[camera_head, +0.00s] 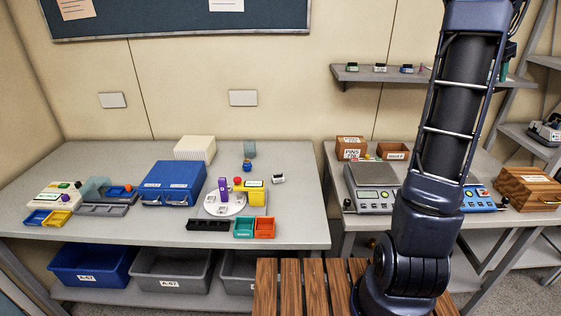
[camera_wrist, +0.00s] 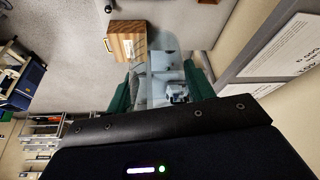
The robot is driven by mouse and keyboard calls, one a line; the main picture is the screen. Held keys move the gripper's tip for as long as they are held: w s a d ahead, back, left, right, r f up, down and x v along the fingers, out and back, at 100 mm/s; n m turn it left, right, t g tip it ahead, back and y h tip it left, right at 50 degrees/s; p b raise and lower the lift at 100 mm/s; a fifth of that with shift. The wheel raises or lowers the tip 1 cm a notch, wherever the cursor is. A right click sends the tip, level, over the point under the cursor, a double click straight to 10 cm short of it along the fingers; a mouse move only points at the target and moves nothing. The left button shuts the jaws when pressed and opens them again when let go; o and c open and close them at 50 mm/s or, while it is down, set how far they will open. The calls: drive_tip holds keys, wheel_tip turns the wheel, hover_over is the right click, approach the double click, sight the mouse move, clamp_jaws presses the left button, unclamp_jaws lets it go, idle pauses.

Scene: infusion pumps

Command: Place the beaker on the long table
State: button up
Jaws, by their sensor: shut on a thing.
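A clear, see-through beaker (camera_wrist: 162,62) is between the two dark green fingers of my gripper (camera_wrist: 160,88) in the wrist view. My gripper is shut on it, and the beaker is held off any surface I can make out. The beaker's lower part is hidden behind the gripper body. The long grey table (camera_head: 295,218) fills the left of the head view and bears many items. A second grey table (camera_head: 345,218) stands to its right. My arm blocks part of that second table, and I cannot make out the beaker in the head view.
The left table bears a blue case (camera_head: 172,183), a white round tray (camera_head: 223,208), a cream box (camera_head: 195,148) and small bins. Its right end has some bare room. Scales (camera_head: 373,199) and a wooden box (camera_head: 527,187) stand on the right table. A slatted wooden surface (camera_head: 291,290) is in front.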

drive_tip(key=w+a+n+t+y, duration=0.1)
drive_tip(key=w+a+n, duration=0.2)
drive_tip(key=w+a, duration=0.3)
drive_tip(key=w+a+n+t, duration=0.1)
drive_tip(key=w+a+n, duration=0.3)
drive_tip(key=a, duration=1.2)
drive_tip(key=w+a+f+n+t+y, duration=0.1)
drive_tip(key=w+a+n, duration=0.3)
drive_tip(key=w+a, duration=0.4)
drive_tip(key=shift+w+a+f+y, duration=0.1)
drive_tip(key=shift+a+y, duration=0.05)
drive_tip(key=shift+a, duration=0.85)
drive_tip(key=shift+w+a+y, duration=0.1)
drive_tip(key=shift+a+y, duration=0.05)
drive_tip(key=shift+a, duration=0.85)
drive_tip(key=w+a+n+y, duration=0.15)
drive_tip(key=a+n, duration=0.35)
drive_tip(key=a, duration=1.3)
drive_tip(key=n+y, duration=0.3)
drive_tip(key=n, duration=0.3)
hover_over(280, 163)
drive_tip(key=s+d, duration=0.1)
wheel_tip(280, 163, down, 22)
wheel_tip(280, 163, down, 21)
drive_tip(key=shift+f, duration=0.1)
